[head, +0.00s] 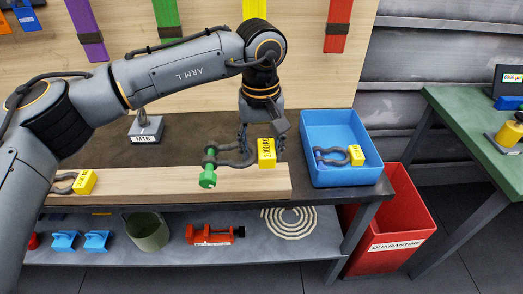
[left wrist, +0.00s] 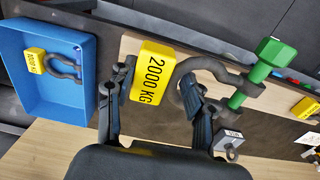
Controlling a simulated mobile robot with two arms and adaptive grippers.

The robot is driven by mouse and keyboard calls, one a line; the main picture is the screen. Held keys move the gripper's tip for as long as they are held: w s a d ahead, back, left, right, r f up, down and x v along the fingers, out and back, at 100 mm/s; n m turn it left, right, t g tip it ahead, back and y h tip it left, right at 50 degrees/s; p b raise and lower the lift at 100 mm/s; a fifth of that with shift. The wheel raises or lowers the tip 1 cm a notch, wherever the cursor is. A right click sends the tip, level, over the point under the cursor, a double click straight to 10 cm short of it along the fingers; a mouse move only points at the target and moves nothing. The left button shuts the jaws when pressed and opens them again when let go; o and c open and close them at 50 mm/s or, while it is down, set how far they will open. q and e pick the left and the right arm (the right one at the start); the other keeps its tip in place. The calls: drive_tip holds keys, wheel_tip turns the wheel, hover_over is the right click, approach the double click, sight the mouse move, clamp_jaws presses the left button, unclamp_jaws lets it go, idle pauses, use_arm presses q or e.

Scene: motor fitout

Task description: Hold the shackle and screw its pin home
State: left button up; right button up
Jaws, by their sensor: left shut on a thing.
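The dark shackle (head: 238,160) is at the wooden beam, with a yellow 2000 KG tag (head: 266,153) at its bow. Its green pin (head: 208,179) passes through the ears, its head toward the beam's front. In the left wrist view the pin's hex head (left wrist: 275,52) stands off from the near ear, with green shank showing between. My left gripper (head: 262,143) comes down from above and is shut on the shackle at its tagged bow end; it also shows in the left wrist view (left wrist: 158,78), with one finger inside the bow. My right gripper is out of view.
A blue bin (head: 318,118) right of the beam (head: 135,184) holds another tagged shackle (head: 334,155). One more tagged shackle (head: 65,183) lies on the beam's left. A stand marked M16 (head: 146,130) is behind. A red quarantine bin (head: 410,205) stands below right.

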use_arm(q)
drive_tip(key=shift+w+d+p, duration=0.1)
drive_tip(key=shift+w+p, duration=0.4)
drive_tip(key=shift+w, duration=1.75)
drive_tip(key=shift+f+b, duration=0.3)
drive_tip(key=shift+f, duration=0.05)
drive_tip(key=shift+f, duration=0.35)
drive_tip(key=shift+f+b, duration=0.35)
drive_tip(key=shift+b, duration=0.1)
drive_tip(key=b, duration=0.4)
hover_over(261, 181)
drive_tip(key=shift+f, duration=2.8)
drive_tip(key=shift+f, duration=0.35)
drive_tip(key=shift+f+b, duration=1.75)
drive_tip(key=shift+f, duration=0.5)
drive_tip(key=o, duration=1.3)
drive_tip(key=shift+s, duration=0.1)
